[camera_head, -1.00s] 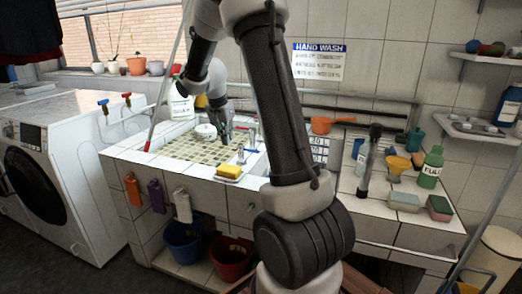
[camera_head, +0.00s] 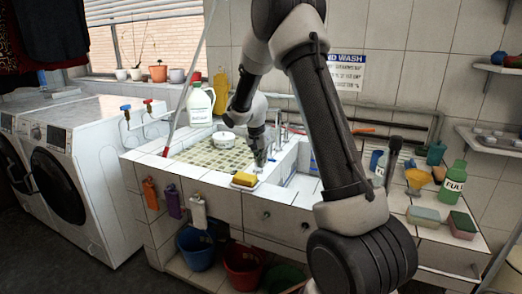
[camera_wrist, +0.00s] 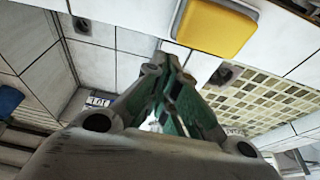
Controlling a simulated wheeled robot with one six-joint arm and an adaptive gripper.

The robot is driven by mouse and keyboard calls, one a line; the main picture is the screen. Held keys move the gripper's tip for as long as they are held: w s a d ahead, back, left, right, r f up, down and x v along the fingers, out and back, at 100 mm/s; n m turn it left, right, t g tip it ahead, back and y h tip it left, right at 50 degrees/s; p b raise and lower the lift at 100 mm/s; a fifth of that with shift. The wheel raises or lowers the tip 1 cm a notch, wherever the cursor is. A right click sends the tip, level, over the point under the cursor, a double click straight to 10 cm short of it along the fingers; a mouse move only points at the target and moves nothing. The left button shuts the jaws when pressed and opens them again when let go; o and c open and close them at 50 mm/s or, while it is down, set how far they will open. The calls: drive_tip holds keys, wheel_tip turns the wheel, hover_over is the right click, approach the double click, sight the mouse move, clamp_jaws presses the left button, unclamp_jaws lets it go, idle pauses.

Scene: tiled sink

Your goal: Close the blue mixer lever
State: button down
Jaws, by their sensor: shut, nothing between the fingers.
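A chrome faucet (camera_head: 284,128) stands at the right side of the tiled sink (camera_head: 215,157) in the head view. A small bluish part (camera_head: 271,152) shows below it, close beside my gripper; I cannot tell surely that it is the mixer lever. My gripper (camera_head: 259,163) points down at the sink's right front corner, just right of the yellow sponge (camera_head: 244,179). In the wrist view, my gripper's fingers (camera_wrist: 172,62) come together with nothing held. The sponge (camera_wrist: 214,27) lies beyond them. No blue lever is clear in the wrist view, and contact cannot be told.
Small blue (camera_head: 125,107) and red (camera_head: 148,102) taps sit on the wall above the washing machine (camera_head: 88,160). Bottles and sponges crowd the counter at right. Buckets stand below.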

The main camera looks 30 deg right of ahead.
drive_tip(key=w+d+f, duration=0.1)
drive_tip(key=w+d, duration=0.1)
drive_tip(key=shift+d+f, duration=0.3)
drive_tip(key=shift+f, duration=0.1)
drive_tip(key=shift+w+d+f, duration=0.1)
drive_tip(key=shift+w+d, duration=0.2)
drive_tip(key=shift+d, duration=0.05)
drive_tip(key=shift+w+d, duration=0.25)
drive_tip(key=shift+d, duration=0.25)
